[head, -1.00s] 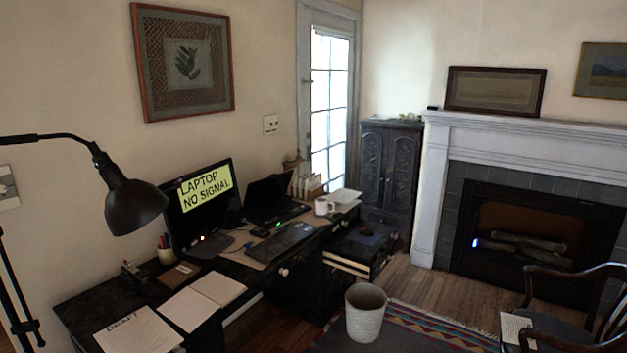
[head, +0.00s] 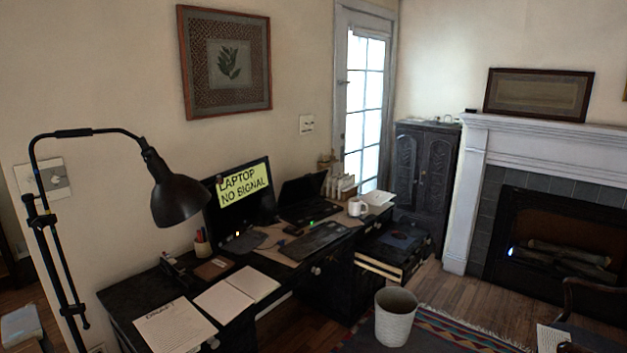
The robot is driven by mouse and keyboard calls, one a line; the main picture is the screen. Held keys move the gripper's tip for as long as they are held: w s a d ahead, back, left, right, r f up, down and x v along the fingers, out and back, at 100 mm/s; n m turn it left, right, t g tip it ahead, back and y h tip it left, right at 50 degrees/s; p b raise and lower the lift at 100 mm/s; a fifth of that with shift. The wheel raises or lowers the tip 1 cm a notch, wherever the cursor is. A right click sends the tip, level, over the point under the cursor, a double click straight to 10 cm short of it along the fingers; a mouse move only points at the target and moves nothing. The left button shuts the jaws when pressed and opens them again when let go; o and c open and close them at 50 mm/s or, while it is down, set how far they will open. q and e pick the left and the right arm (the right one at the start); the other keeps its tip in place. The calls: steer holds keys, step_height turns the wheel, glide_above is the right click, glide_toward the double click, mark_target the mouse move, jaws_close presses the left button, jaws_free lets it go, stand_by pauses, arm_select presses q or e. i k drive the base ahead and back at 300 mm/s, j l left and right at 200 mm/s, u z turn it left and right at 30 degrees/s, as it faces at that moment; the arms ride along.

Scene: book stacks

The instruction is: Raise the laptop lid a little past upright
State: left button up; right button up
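The black laptop (head: 304,200) stands on the desk in the head view, to the right of the monitor. Its lid is raised, with the dark screen side visible; the exact lid angle is hard to tell from here. The monitor (head: 243,196) carries a yellow "LAPTOP NO SIGNAL" banner. Neither of my grippers is in view.
The black desk (head: 137,297) holds papers (head: 175,326), a keyboard (head: 316,240), a white mug (head: 357,207) and a pen cup (head: 202,246). A black lamp (head: 180,200) leans over its left end. A wastebasket (head: 395,318) stands on the floor in front.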

mark_target(308, 187)
steer(key=i+l, duration=0.2)
steer(key=i, duration=0.3)
steer(key=i+l+u, duration=0.15)
steer(key=i, duration=0.35)
steer(key=i+l, duration=0.3)
steer(key=i, duration=0.2)
steer(key=i+l+u, duration=0.1)
steer(key=i+l, duration=0.15)
steer(key=i, duration=0.25)
steer(key=i+l, duration=0.3)
steer(key=i, duration=0.2)
steer(key=j+u, duration=0.05)
